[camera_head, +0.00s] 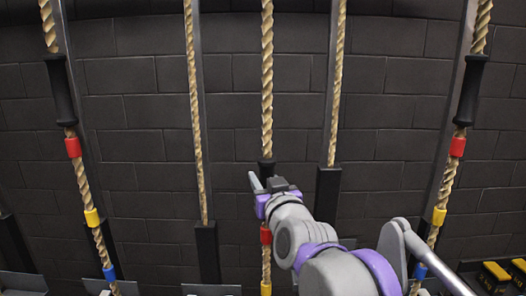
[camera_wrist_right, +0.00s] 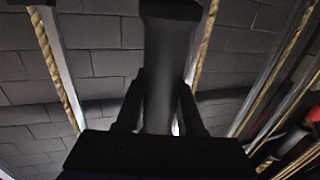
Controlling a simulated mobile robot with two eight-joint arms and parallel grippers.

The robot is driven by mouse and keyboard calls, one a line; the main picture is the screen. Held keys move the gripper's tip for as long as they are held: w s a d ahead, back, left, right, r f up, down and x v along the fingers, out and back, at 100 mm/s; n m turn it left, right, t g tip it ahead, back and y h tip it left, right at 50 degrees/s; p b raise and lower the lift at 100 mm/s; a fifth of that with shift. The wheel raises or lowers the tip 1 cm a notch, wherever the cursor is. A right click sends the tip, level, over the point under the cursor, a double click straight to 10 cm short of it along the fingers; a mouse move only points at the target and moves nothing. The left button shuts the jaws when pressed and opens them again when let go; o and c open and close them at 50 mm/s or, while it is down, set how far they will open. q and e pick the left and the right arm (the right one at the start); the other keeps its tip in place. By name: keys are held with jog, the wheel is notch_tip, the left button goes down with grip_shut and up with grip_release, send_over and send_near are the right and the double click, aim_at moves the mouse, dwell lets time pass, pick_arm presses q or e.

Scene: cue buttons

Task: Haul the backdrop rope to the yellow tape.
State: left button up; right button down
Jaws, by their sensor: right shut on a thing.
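My right gripper (camera_head: 268,186) is shut on the black sleeve (camera_head: 266,166) of the middle rope (camera_head: 267,75). In the right wrist view the sleeve (camera_wrist_right: 170,65) stands upright between my two fingers (camera_wrist_right: 160,112). On this rope, red tape (camera_head: 265,235) shows below my gripper, and yellow tape (camera_head: 265,288) lower still at the frame's bottom edge. No label tells which rope is the backdrop rope. My left gripper is not in view.
The left outer rope (camera_head: 84,180) and right outer rope (camera_head: 446,185) carry black sleeves and red, yellow and blue tapes. Two thinner ropes (camera_head: 195,120) (camera_head: 337,80) flank the middle one. A dark block wall (camera_head: 130,110) stands behind. Black-and-yellow boxes (camera_head: 493,275) sit at the lower right.

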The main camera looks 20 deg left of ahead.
notch_tip(320, 180, down, 13)
jog(key=b, duration=0.4)
jog(key=shift+f, duration=0.15)
jog(key=c, duration=0.5)
grip_release()
jog(key=v, duration=1.1)
jog(key=shift+p, duration=0.35)
jog(key=shift+w, duration=0.1)
